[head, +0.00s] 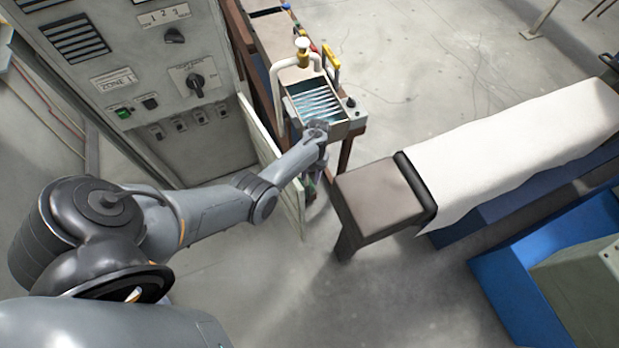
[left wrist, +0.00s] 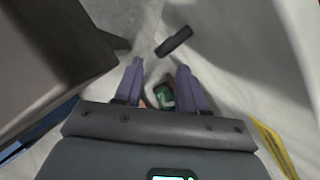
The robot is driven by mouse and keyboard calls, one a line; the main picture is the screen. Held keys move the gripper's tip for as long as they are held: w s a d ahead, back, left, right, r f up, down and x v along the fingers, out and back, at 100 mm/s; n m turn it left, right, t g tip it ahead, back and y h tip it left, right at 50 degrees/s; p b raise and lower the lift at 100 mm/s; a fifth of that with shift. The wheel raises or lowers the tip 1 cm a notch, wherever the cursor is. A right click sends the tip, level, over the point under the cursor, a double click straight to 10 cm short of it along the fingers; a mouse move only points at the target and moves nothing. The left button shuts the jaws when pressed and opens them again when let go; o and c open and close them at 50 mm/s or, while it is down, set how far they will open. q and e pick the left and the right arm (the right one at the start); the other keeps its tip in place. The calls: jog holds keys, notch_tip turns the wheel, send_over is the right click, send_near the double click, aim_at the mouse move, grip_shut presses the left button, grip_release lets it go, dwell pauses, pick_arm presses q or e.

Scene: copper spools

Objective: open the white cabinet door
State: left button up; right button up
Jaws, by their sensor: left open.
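The white cabinet (head: 150,75) stands at the left of the head view, with its control panel facing me. A pale door panel (head: 288,190) stands out from its lower right edge and shows nearly edge-on; my arm crosses part of it. My left gripper (head: 312,187) is just right of this panel, pointing down, partly hidden by my wrist. In the left wrist view its two purple fingers (left wrist: 162,88) are apart. A dark bar (left wrist: 174,41), which looks like a handle, lies ahead of the fingertips beside a pale surface (left wrist: 255,60). I see no contact with it.
A brown-ended bench with a white cloth (head: 500,145) is right of my gripper. A small machine with a slatted top (head: 315,103) stands beyond it. A blue frame (head: 520,290) is at the lower right. Floor (head: 370,295) is clear in front of the bench.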

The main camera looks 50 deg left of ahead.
pick_arm(q)
jog(key=p+v, duration=0.1)
jog(key=v, duration=0.2)
jog(key=shift+w+r, duration=0.1)
jog(key=shift+r, duration=0.15)
dwell(0.4)
